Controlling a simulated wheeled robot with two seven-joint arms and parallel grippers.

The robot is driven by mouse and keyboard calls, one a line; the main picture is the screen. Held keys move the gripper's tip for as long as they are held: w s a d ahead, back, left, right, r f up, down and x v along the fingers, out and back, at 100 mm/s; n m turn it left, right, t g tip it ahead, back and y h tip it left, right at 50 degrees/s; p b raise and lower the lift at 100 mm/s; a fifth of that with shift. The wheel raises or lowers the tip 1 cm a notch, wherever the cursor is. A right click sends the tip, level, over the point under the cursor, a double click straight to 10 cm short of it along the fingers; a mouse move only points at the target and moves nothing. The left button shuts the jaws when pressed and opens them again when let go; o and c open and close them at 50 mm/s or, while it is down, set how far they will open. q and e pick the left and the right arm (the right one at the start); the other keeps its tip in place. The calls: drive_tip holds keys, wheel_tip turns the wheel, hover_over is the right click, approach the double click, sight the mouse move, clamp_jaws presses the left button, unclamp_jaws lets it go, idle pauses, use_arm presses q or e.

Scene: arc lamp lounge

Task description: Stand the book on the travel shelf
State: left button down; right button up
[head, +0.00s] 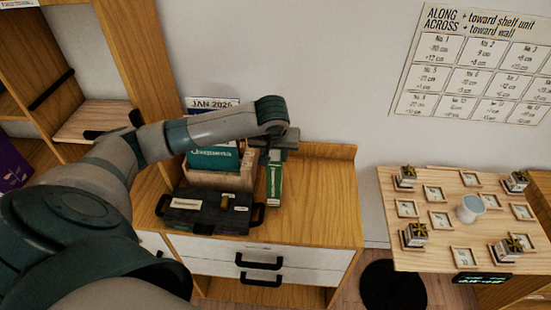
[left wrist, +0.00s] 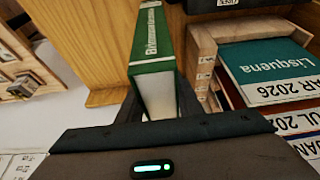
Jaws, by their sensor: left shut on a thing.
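My left gripper (head: 276,147) is shut on a green book (head: 274,186) with a white-lettered spine. The book hangs below the jaws over the cabinet top, right of a wooden crate (head: 238,180). I cannot tell whether its lower end touches the cabinet. In the left wrist view the fingers (left wrist: 156,100) grip the book (left wrist: 158,62) from both sides, with its white page edges facing the camera. A tall wooden shelf unit (head: 139,45) stands at the left, with a pale board (head: 95,118) in it. Which of its levels is the travel shelf I cannot tell. My right gripper is not in view.
The crate holds a teal Lisquena volume (left wrist: 265,68) and other items. A black toolbox (head: 208,210) sits in front of it. The cabinet top (head: 322,200) is bare right of the book. A table (head: 455,235) with tiles and a cup (head: 470,208) stands right.

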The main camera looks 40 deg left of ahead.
use_arm(q)
drive_tip(key=shift+f+p, duration=0.3)
drive_tip(key=shift+f, duration=0.8)
drive_tip(key=c, duration=1.3)
unclamp_jaws()
drive_tip(key=shift+f, duration=0.15)
drive_tip(key=shift+o, duration=0.2)
drive_tip(key=shift+r, duration=0.2)
drive_tip(key=b, duration=0.2)
approach(275, 151)
drive_tip(key=x, duration=0.6)
drive_tip(key=shift+s+d+r, duration=0.15)
drive_tip(key=shift+s+r, duration=0.1)
drive_tip(key=shift+r, duration=0.25)
